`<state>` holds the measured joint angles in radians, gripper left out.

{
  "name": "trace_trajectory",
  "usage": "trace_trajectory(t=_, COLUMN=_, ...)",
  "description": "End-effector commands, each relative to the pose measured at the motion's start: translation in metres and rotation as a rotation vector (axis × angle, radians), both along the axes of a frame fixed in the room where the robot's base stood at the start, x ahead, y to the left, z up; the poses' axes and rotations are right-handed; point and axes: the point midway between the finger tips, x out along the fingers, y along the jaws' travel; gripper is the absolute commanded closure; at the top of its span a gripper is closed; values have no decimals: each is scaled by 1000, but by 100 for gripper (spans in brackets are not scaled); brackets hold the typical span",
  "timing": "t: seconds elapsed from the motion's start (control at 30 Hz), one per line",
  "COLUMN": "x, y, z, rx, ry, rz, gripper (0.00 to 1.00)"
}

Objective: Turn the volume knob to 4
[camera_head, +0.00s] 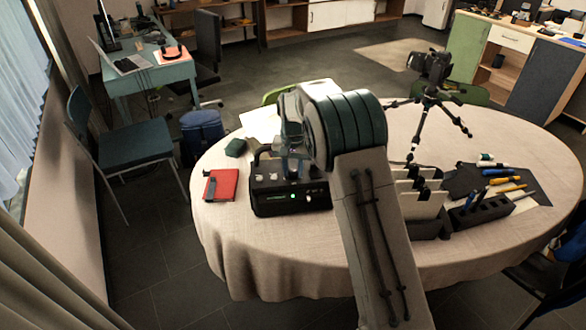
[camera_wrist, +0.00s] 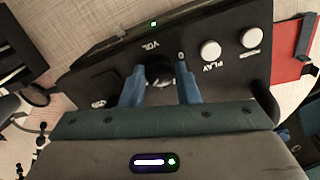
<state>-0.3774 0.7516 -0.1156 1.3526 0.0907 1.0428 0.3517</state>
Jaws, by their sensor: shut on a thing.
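A black audio box (camera_head: 290,202) with a carry handle, a green light and small controls stands on the round table at its left front. In the wrist view its dark panel (camera_wrist: 215,80) shows the black volume knob (camera_wrist: 159,70) beside the print "VOL", with a "0" mark nearby. Two white buttons, one labelled PLAY (camera_wrist: 210,50), sit to the right. My gripper (camera_wrist: 160,85) has its two blue fingers on either side of the knob, shut on it. The fingers hide part of the knob, and I cannot read its setting. In the head view my arm hides part of the box.
A red notebook (camera_head: 221,185) and a small green item (camera_head: 236,147) lie left of the box. A black holder with upright panels (camera_head: 424,200), a tool mat with pens (camera_head: 500,180) and a camera on a tripod (camera_head: 430,75) stand to the right.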

Motion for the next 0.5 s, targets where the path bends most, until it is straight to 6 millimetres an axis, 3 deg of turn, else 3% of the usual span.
trace_trajectory(t=0.3, x=0, y=1, z=0, rx=2, ry=0, rz=1, gripper=94)
trace_trajectory(t=0.33, x=0, y=1, z=0, rx=2, ry=0, rz=1, gripper=69)
trace_trajectory(t=0.4, x=0, y=1, z=0, rx=2, ry=0, rz=1, gripper=50)
trace_trajectory(t=0.5, x=0, y=1, z=0, rx=1, ry=0, rz=1, gripper=50)
